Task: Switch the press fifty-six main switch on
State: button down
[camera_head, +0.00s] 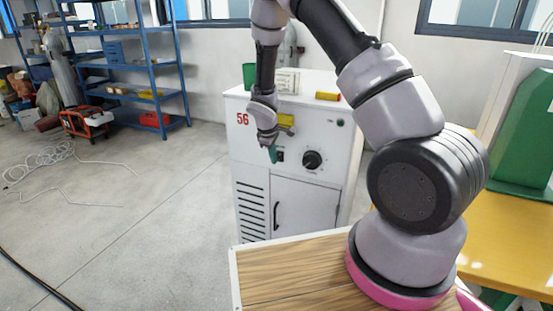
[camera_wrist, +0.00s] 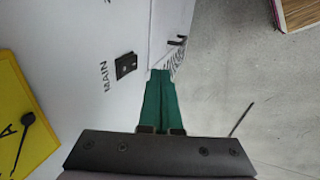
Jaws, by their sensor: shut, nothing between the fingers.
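The press cabinet (camera_head: 255,145) is white with a red "56" on its upper left front. My gripper (camera_head: 272,154) has green fingers, shut and empty, in front of the panel just left of the switch. In the wrist view my gripper (camera_wrist: 160,74) points toward the panel, its tips to the right of the switch and apart from it.
A yellow plate with a black lever (camera_wrist: 28,125) lies above the switch. A wooden tabletop (camera_head: 290,275) is in front. Open floor is left.

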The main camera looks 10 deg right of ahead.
aim_at(280, 157)
jog(key=v, duration=1)
jog(key=shift+s+a, duration=0.15)
jog(key=shift+s, duration=0.05)
jog(key=shift+s+f, duration=0.2)
jog(key=shift+f, duration=0.4)
jog(key=w+d+f, duration=0.4)
jog(key=w+f, duration=0.2)
jog(key=f, duration=0.4)
